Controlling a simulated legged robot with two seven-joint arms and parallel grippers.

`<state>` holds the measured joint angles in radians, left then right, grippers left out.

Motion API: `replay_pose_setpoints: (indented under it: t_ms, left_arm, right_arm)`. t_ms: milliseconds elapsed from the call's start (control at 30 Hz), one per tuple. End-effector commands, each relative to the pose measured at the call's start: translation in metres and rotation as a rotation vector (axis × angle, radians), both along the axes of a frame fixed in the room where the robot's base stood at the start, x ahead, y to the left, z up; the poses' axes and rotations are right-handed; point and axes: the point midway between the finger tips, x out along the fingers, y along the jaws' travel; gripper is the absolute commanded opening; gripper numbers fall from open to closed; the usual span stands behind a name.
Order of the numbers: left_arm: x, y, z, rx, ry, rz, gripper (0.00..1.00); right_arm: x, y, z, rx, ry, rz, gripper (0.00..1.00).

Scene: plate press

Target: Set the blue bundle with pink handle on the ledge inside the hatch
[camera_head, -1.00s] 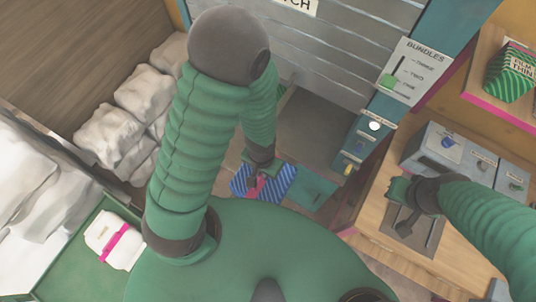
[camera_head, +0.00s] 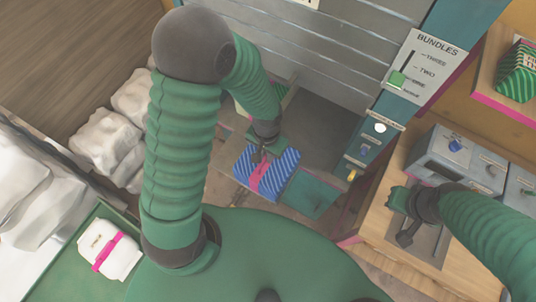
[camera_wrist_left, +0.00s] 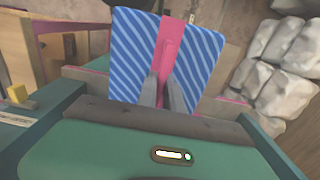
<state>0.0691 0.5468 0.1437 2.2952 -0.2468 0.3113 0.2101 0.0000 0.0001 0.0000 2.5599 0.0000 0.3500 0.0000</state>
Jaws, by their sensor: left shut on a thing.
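The blue striped bundle (camera_head: 278,181) with its pink handle (camera_head: 261,172) hangs below my left gripper (camera_head: 262,152), in front of the hatch opening. In the left wrist view the bundle (camera_wrist_left: 205,65) fills the upper middle, and the left gripper's fingers (camera_wrist_left: 164,92) are shut on the pink handle (camera_wrist_left: 171,45). The hatch (camera_head: 320,125) is a dark opening under a slatted grey shutter. A green flat surface (camera_head: 312,195) shows beside the bundle at the opening. My right gripper (camera_head: 398,205) is over the wooden counter by a dark lever plate; its fingers are too unclear to read.
A white bundle with a pink band (camera_head: 108,250) lies on a green surface at lower left. White sacks (camera_head: 105,140) are stacked at left. A bundle gauge panel (camera_head: 420,68), buttons and a grey control box (camera_head: 455,158) stand at right. A green striped package (camera_head: 517,72) sits on a shelf.

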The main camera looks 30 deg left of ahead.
Motion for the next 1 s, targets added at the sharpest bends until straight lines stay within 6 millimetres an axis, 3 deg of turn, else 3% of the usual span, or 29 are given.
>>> replay_pose_setpoints:
  t_ms: [167, 400, 733, 767, 900, 1000]
  left_arm:
    - [0.013, 0.003, -0.004, 0.000, -0.001, 0.000, 0.00]
    - [0.013, 0.003, -0.040, 0.000, -0.001, 0.000, 0.00]
    - [0.013, 0.003, -0.039, 0.000, -0.001, 0.000, 0.00]
    - [0.013, 0.003, -0.038, 0.000, 0.000, 0.000, 0.15]
    - [0.012, 0.003, -0.038, 0.000, 0.000, 0.000, 0.33]
    - [0.012, 0.003, -0.038, 0.000, 0.000, 0.000, 0.33]
  right_arm:
    - [0.000, 0.000, -0.004, 0.000, 0.000, 0.000, 0.00]
    - [0.000, 0.000, -0.038, 0.000, 0.001, 0.000, 0.00]
    - [0.000, 0.000, -0.036, 0.000, 0.000, 0.000, 0.00]
    - [0.000, 0.000, -0.035, 0.000, 0.000, 0.000, 0.00]
    - [0.000, 0.000, -0.035, 0.000, 0.000, 0.000, 0.00]
    - [0.000, 0.000, -0.035, 0.000, 0.000, 0.000, 0.00]
